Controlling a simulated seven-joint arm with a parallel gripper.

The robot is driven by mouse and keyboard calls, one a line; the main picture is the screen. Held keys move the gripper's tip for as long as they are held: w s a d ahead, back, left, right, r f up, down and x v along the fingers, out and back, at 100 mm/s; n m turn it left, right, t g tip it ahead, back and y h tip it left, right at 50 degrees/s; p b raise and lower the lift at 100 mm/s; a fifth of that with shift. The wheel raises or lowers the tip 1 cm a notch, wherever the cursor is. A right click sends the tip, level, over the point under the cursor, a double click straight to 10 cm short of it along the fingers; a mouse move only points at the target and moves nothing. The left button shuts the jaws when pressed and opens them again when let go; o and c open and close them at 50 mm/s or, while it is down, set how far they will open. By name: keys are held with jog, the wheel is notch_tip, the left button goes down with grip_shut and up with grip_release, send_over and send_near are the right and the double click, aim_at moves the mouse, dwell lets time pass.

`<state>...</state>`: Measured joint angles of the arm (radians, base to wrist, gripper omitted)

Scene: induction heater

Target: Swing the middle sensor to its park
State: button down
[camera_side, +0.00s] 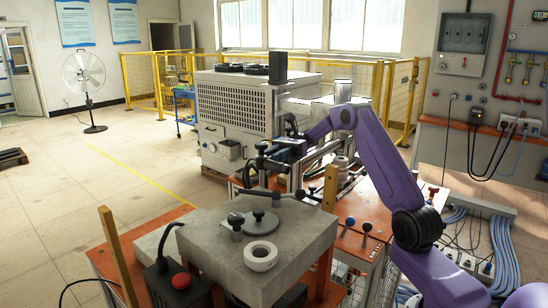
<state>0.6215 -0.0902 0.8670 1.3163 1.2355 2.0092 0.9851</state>
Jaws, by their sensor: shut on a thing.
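My purple arm reaches in from the lower right, and my gripper (281,150) is beyond the grey block-topped table. It is at the dark sensor arm (262,161) beside the induction heater (240,110). The fingers are small and dark against dark parts. They appear closed on the sensor arm, which sticks out to the left above the orange bench. I cannot tell the middle sensor from its neighbours, nor make out its park.
A grey slab table (215,245) stands in front, with a white ring (260,256) and a round dark-knobbed plate (259,222) on it. Wooden posts (119,257) rise near it. A box with a red button (181,281) is at front left. Open floor lies left.

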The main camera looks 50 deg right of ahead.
dwell(0.3)
jog(key=c, duration=0.9)
grip_release()
jog(key=shift+w, duration=0.1)
jog(key=shift+o, duration=0.2)
jog(key=shift+t, duration=0.4)
